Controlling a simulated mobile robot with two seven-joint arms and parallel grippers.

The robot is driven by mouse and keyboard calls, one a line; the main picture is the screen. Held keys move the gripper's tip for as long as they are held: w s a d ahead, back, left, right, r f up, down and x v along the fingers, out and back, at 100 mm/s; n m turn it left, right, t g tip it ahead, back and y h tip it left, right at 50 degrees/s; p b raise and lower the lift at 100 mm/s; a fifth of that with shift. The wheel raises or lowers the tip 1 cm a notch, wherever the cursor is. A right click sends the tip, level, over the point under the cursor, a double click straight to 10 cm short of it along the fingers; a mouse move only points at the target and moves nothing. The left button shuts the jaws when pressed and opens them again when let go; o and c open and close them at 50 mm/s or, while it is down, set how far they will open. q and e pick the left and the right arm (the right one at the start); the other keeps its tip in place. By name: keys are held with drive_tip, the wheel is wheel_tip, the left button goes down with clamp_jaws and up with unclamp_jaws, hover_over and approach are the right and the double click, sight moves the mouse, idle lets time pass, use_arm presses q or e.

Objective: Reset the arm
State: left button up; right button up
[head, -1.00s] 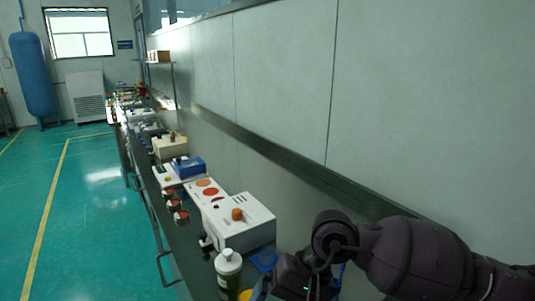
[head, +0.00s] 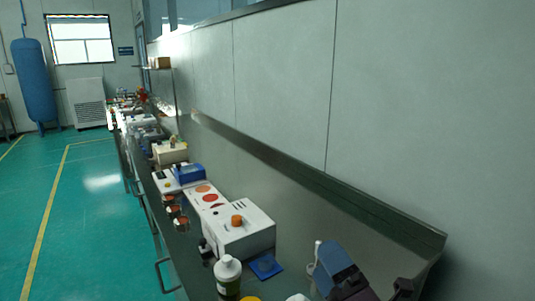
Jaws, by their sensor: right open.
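My right gripper (head: 380,291) is only partly in view at the bottom edge, right of the middle, as dark parts low over the bench. Its jaws are open, and I see nothing held between them. A blue and dark device (head: 336,262) stands beside these parts, and its lower end is cut off. My left gripper is out of view. A white box with an orange knob (head: 240,228) stands on the bench to the left of my right gripper, apart from it.
A white-capped bottle (head: 228,275) and a small blue tray (head: 266,267) are near the front of the bench. Several brown jars (head: 173,211) line its left edge. More devices run along the bench into the distance. A wall bounds the right; the green floor (head: 95,215) is clear.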

drive_tip(key=s+d+f+m+g+h, duration=0.4)
drive_tip(key=d+f+m+h, duration=0.25)
drive_tip(key=f+m, duration=0.2)
drive_tip(key=s+d+f+m+g+h, duration=0.3)
drive_tip(key=d+f+m+h, duration=0.2)
drive_tip(key=d+f+m, duration=0.3)
drive_tip(key=s+d+f+m+g, duration=0.1)
drive_tip(key=s+f+m+g, duration=0.2)
drive_tip(key=s, duration=0.3)
drive_tip(key=s+d+f+m+g+y, duration=0.1)
drive_tip(key=s+f+m+g, duration=0.25)
drive_tip(key=s, duration=0.25)
drive_tip(key=s+d+f+m+g, duration=0.1)
drive_tip(key=s+f+m+g, duration=0.1)
drive_tip(key=s+m+g, duration=0.3)
drive_tip(key=w+f+n+t, duration=0.3)
drive_tip(key=w+f+t, duration=0.3)
drive_tip(key=f+t, duration=0.4)
drive_tip(key=shift+w+f+y, duration=0.15)
drive_tip(key=shift+w+y, duration=0.2)
drive_tip(key=shift+w, duration=0.05)
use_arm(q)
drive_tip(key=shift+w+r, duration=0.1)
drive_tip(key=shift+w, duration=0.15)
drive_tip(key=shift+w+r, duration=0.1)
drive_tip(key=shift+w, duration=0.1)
